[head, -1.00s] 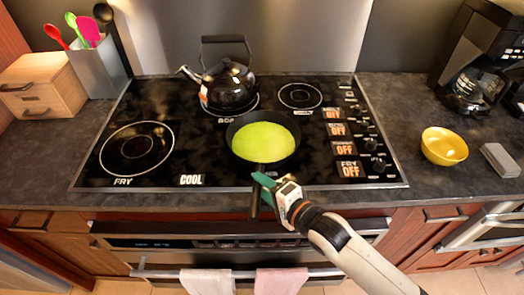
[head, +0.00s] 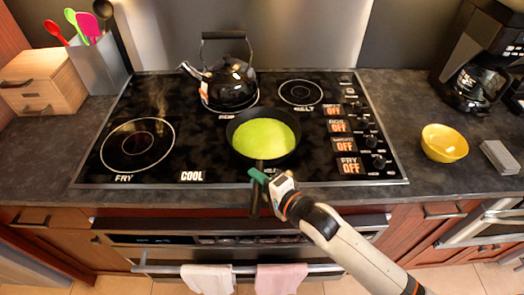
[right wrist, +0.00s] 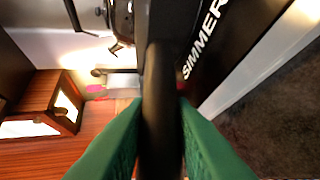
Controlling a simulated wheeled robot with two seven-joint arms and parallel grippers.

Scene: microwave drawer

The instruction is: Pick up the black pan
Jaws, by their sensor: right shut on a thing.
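The black pan (head: 234,141) with a bright green content (head: 264,137) is over the front middle of the stovetop. Its dark handle (head: 256,200) points toward me past the front edge of the counter. My right gripper (head: 258,177), with green fingers, is shut on the pan's handle. In the right wrist view the handle (right wrist: 161,110) runs between the two green fingers (right wrist: 160,140). I cannot tell whether the pan's base touches the glass. My left gripper is not in view.
A black kettle (head: 229,84) stands on the burner behind the pan. A yellow bowl (head: 444,143) and a coffee maker (head: 482,60) are at the right, a wooden box (head: 40,84) and utensil holder (head: 98,70) at the left. The front left burner (head: 137,145) is empty.

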